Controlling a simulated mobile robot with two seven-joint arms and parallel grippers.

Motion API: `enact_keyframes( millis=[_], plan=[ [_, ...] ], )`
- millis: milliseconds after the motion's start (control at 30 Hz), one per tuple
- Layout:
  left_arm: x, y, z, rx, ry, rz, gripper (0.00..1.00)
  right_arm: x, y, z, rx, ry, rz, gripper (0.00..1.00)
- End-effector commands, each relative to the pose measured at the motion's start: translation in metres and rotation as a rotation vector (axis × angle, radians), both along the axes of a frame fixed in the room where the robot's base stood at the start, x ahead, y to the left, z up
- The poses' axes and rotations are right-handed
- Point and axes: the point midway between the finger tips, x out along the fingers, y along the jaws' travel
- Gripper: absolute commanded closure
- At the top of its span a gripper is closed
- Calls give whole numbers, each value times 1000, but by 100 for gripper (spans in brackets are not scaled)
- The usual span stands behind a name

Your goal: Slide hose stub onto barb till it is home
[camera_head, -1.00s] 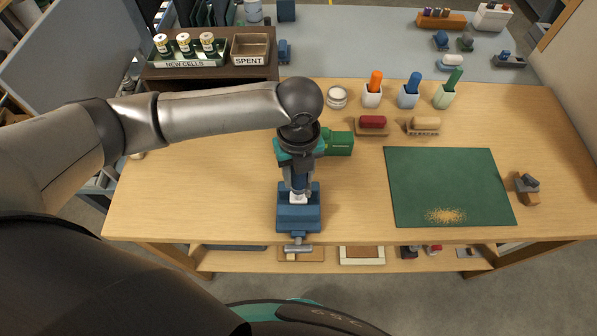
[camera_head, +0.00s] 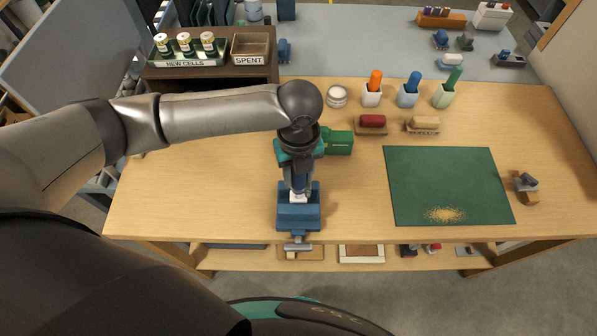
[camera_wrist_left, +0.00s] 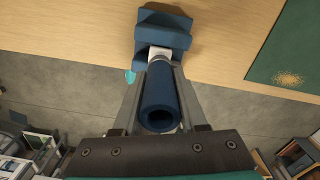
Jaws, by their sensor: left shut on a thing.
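My left gripper (camera_head: 298,190) points down over the blue vise (camera_head: 298,218) at the front edge of the workbench. It is shut on the hose stub, a dark blue tube (camera_wrist_left: 162,98) held between the fingers in the left wrist view, its open near end facing the camera. The far end of the hose meets a white fitting (camera_wrist_left: 159,53) in the vise (camera_wrist_left: 163,35); the fitting also shows below the fingers in the head view (camera_head: 298,198). The barb itself is hidden, and I cannot tell how far the hose covers it. My right gripper is not in view.
A green box-like thing (camera_head: 338,142) stands close behind the gripper. Red (camera_head: 372,122) and tan (camera_head: 424,125) brushes lie to the right, with cups of coloured handles behind them. A green mat (camera_head: 447,180) covers the right of the bench (camera_head: 190,200). The bench left of the vise is clear.

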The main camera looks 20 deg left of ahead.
Motion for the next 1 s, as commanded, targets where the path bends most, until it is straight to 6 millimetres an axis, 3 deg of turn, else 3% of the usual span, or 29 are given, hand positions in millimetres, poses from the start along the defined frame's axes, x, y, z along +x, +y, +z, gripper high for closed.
enact_keyframes(
  millis=[1000],
  plan=[
    [0,0,-27,-1,1,-1,100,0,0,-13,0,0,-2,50]
  ],
)
